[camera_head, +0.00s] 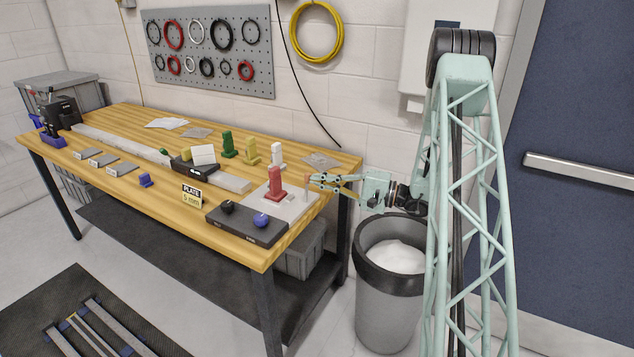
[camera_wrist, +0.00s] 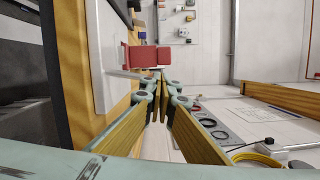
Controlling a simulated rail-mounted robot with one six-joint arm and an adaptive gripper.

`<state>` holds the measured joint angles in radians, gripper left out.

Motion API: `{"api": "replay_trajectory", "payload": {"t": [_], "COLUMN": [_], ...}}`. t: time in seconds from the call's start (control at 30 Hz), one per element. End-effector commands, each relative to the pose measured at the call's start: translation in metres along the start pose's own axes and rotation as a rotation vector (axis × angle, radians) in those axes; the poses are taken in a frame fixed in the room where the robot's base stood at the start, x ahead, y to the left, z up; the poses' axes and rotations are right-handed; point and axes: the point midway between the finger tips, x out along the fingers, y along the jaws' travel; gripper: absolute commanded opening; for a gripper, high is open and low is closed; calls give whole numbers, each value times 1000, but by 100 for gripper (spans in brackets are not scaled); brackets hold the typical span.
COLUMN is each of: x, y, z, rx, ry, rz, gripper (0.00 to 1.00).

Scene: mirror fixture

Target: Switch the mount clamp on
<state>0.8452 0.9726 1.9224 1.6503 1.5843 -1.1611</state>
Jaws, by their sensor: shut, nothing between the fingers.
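A red upright piece (camera_head: 275,184) stands on a light grey plate (camera_head: 297,206) at the table's near right end. A small pale post stands at the plate's right edge. A black box (camera_head: 247,226) with a black knob (camera_head: 227,206) and a blue knob (camera_head: 261,220) lies in front of the plate. No part is labelled as the mount clamp. My gripper (camera_head: 312,182) is shut and empty, pointing left, just right of the red piece. In the wrist view, the fingertips (camera_wrist: 161,88) are close together beside the red piece (camera_wrist: 146,57); I cannot tell whether they touch anything.
Green (camera_head: 228,145), yellow (camera_head: 250,151) and white (camera_head: 277,155) upright pieces stand behind. A black holder (camera_head: 192,165) and a "PLATE 5 mm" sign (camera_head: 192,196) are further left. A grey bin (camera_head: 384,310) stands below my gripper. A pegboard (camera_head: 211,50) hangs on the wall.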

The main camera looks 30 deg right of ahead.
Motion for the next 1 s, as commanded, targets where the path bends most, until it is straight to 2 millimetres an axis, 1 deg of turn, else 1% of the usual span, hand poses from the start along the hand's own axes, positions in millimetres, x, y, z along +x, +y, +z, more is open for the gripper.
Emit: {"api": "replay_trajectory", "payload": {"t": [1.0], "x": [3], "y": [1], "z": [23], "rx": [-1], "ry": [2], "rz": [-1], "gripper": [0]}}
